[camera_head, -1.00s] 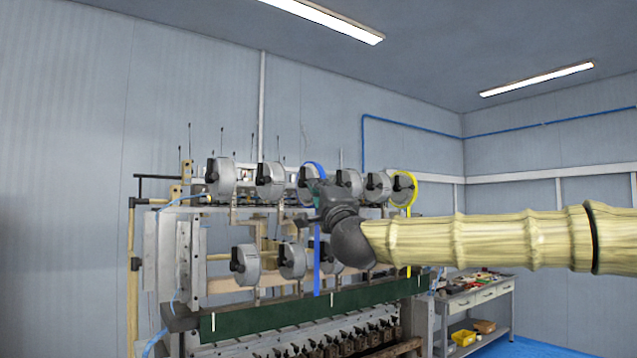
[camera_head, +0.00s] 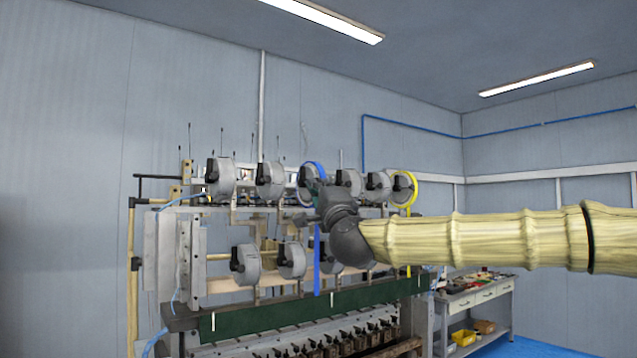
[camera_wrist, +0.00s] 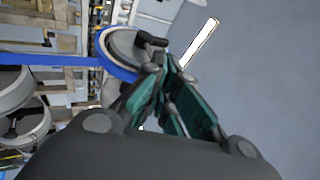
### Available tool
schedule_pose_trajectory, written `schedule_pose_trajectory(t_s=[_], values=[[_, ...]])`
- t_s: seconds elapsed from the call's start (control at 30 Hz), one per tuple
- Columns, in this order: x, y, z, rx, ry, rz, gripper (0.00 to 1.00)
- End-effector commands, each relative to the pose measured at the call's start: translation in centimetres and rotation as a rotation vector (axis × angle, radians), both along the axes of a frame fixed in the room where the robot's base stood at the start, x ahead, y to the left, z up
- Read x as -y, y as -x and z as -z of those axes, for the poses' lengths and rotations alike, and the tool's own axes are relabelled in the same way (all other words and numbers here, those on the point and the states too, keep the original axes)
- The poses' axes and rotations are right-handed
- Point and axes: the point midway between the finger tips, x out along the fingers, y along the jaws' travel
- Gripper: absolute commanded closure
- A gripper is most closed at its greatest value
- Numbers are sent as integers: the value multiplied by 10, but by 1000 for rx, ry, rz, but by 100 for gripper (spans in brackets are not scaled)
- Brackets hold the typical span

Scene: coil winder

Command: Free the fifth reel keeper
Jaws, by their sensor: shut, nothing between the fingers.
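Grey reels with black keepers form two rows on the winder. In the upper row, the fifth reel from the left (camera_head: 377,186) has a black keeper (camera_head: 371,181) on its face. I cannot tell whether the task counts from the left. A reel with a blue band (camera_head: 308,176) is third in that row. It appears in the wrist view as a blue-rimmed disc (camera_wrist: 122,48) with a black keeper (camera_wrist: 150,40). My gripper (camera_wrist: 163,68) is shut and empty, its tips close to this keeper; contact is unclear. In the head view my wrist hides part of the lower row.
The yellow-banded reel (camera_head: 402,188) ends the upper row at right. Below are a green panel (camera_head: 270,314) and a row of dark fittings. A workbench (camera_head: 485,297) with drawers stands at right, with a yellow bin (camera_head: 463,338). Open air lies before the winder's left side.

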Motion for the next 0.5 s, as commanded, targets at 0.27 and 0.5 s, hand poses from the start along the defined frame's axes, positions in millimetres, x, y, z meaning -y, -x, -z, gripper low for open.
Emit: schedule_pose_trajectory(t_s=[0.27, 0.5], values=[[-4, -4, 0, 0, 0, -1, 100], [-7, -8, 0, 0, 0, -1, 100]])
